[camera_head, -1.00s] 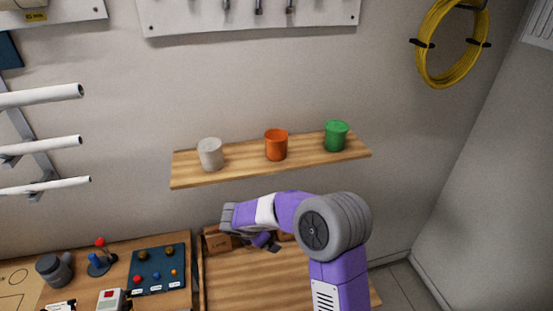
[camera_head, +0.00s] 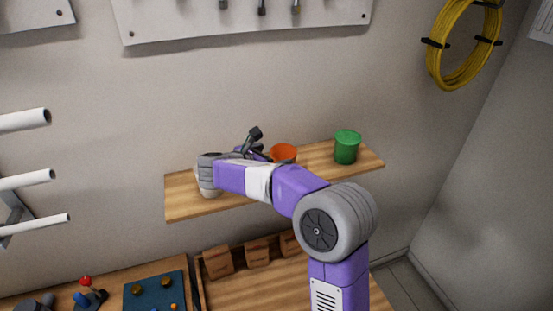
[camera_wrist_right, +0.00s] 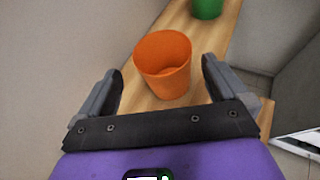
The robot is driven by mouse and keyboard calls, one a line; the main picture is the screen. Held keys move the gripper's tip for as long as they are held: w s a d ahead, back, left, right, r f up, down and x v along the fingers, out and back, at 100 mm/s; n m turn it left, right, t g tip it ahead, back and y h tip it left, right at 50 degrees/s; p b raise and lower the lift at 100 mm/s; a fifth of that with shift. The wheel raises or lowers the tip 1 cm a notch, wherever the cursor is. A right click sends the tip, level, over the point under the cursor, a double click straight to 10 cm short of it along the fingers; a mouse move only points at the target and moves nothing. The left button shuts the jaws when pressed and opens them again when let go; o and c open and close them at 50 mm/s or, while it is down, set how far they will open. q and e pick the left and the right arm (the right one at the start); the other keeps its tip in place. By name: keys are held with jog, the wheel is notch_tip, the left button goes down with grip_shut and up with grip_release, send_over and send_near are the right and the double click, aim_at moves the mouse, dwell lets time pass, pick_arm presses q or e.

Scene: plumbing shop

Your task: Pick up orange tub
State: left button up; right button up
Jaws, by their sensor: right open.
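The orange tub (camera_head: 284,152) stands upright on the wooden wall shelf, partly hidden by my right arm in the head view. In the right wrist view the orange tub (camera_wrist_right: 164,65) is ahead of and between the two fingers, with its open top showing. My right gripper (camera_head: 258,143) is at shelf height, just left of the tub. In the wrist view the right gripper (camera_wrist_right: 162,80) is open and empty, and I see no finger touching the tub. My left gripper is not in view.
A green tub (camera_head: 347,147) stands to the right on the shelf (camera_head: 185,203). The wall is close behind the shelf. Small bins (camera_head: 257,253) sit below on the bench.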

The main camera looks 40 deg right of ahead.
aim_at(290, 153)
jog(key=x, duration=0.2)
jog(key=p+x, duration=0.1)
jog(key=x, duration=0.2)
jog(key=shift+s+d+f, duration=0.15)
jog(key=shift+d+f, duration=0.1)
jog(key=shift+f, duration=0.1)
jog(key=shift+d+f, duration=0.2)
jog(key=shift+d, duration=0.15)
jog(key=shift+c, duration=0.2)
jog(key=shift+a, duration=0.1)
jog(key=c, duration=0.7)
jog(key=shift+r, duration=0.1)
jog(key=shift+c, duration=0.2)
